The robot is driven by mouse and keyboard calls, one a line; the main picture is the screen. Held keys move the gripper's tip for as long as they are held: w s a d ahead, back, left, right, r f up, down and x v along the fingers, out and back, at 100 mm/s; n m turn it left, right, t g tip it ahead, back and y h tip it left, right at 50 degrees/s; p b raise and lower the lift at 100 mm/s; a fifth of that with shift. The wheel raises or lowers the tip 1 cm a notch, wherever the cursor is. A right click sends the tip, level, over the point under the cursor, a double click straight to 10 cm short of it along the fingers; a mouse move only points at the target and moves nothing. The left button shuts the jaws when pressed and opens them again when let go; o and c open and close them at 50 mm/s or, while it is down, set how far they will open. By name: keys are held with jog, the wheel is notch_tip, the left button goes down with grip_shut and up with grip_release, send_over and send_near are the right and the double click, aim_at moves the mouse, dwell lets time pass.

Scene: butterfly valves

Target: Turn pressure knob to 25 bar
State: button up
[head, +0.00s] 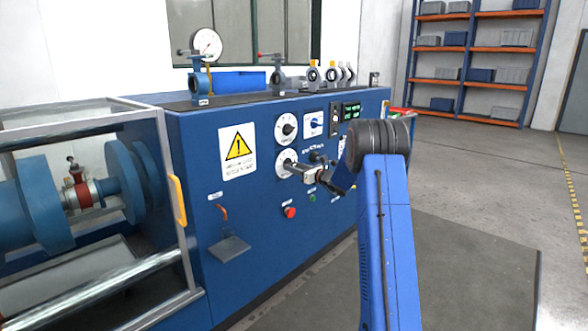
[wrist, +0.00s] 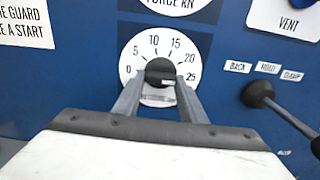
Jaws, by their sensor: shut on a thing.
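The pressure knob (wrist: 160,71) is black and sits on a white round dial marked 0 to 25 (wrist: 128,52). A small pale mark shows low on the knob's face, on the side towards 25; its exact reading is hard to tell. My gripper (wrist: 160,82) is shut on the knob, with one grey finger on its left and one on its right. In the head view my gripper (head: 293,167) reaches the lower white dial (head: 284,157) on the blue panel, and the knob is mostly hidden there.
The force dial (head: 286,127) is just above. A black lever (wrist: 258,94) with back, hold and clamp labels stands close to the right. A red button (head: 290,212) is below. A guarded cage (head: 90,200) with a yellow handle is at left.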

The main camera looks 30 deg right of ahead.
jog(key=shift+d+f, duration=0.1)
jog(key=shift+f, duration=0.05)
jog(key=o, duration=1.1)
jog(key=shift+c, duration=0.2)
jog(key=shift+s, duration=0.1)
jog(key=v, duration=1.7)
jog(key=shift+s, duration=0.15)
